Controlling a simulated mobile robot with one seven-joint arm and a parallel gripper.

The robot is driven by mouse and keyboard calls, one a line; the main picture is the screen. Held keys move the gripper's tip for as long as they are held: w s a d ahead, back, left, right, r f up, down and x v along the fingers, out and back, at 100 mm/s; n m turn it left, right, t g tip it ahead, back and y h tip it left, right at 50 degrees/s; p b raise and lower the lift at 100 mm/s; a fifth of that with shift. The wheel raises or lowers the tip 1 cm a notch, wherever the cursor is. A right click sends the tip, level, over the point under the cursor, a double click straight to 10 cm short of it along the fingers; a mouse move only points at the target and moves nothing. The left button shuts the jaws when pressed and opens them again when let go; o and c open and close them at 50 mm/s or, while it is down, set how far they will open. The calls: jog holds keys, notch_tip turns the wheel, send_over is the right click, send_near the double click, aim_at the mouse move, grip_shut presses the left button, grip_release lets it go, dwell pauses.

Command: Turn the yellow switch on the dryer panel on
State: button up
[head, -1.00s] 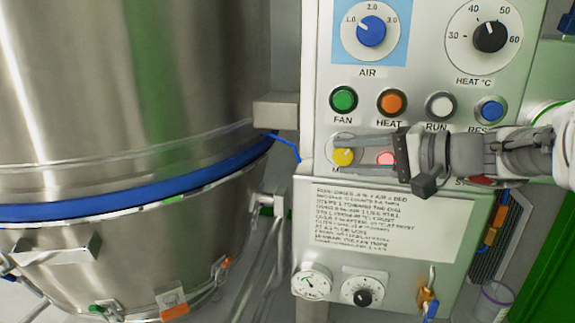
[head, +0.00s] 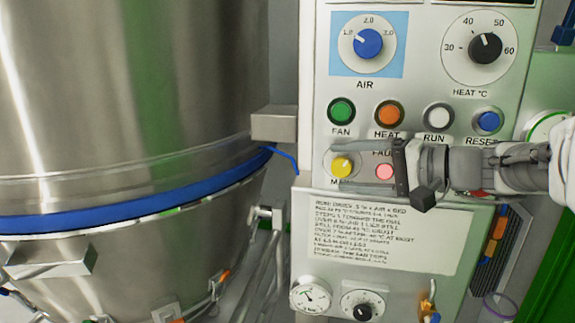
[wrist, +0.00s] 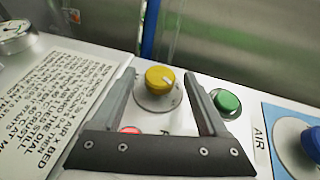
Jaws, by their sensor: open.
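The yellow switch (head: 342,166) is a round knob with a pale pointer mark, at the lower left of the dryer panel (head: 430,100). Its label below is partly hidden by my gripper. My gripper (head: 350,171) reaches in from the right, open, with one finger above the knob and one below it in the head view. In the wrist view, the yellow switch (wrist: 160,80) shows between the two open fingers (wrist: 161,75), with gaps on both sides. I cannot tell how deep the fingertips are relative to the knob.
A pink-red fault light (head: 385,172) sits just right of the switch, near my fingers. The green FAN (head: 341,111), orange HEAT (head: 388,114), white RUN (head: 438,117) and blue RESET (head: 487,122) buttons are above. A steel vessel (head: 120,90) stands at left.

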jog(key=p+v, duration=0.3)
jog(key=v, duration=1.4)
jog(key=shift+d, duration=0.15)
jog(key=shift+s, duration=0.15)
jog(key=w+a+f+g+h, duration=0.1)
jog(key=a+f+g+h, duration=0.1)
jog(key=a+f, duration=0.65)
jog(key=s+a+f+n+g+h, duration=0.3)
jog(key=s+a+f+n+h, duration=0.4)
jog(key=s+h, duration=0.25)
notch_tip(320, 180, up, 19)
jog(key=d+p, duration=0.1)
jog(key=p, duration=1.8)
jog(key=shift+s+d+p, duration=0.2)
jog(key=shift+p, duration=0.15)
jog(key=shift+d+f, duration=0.1)
jog(key=shift+f, duration=0.05)
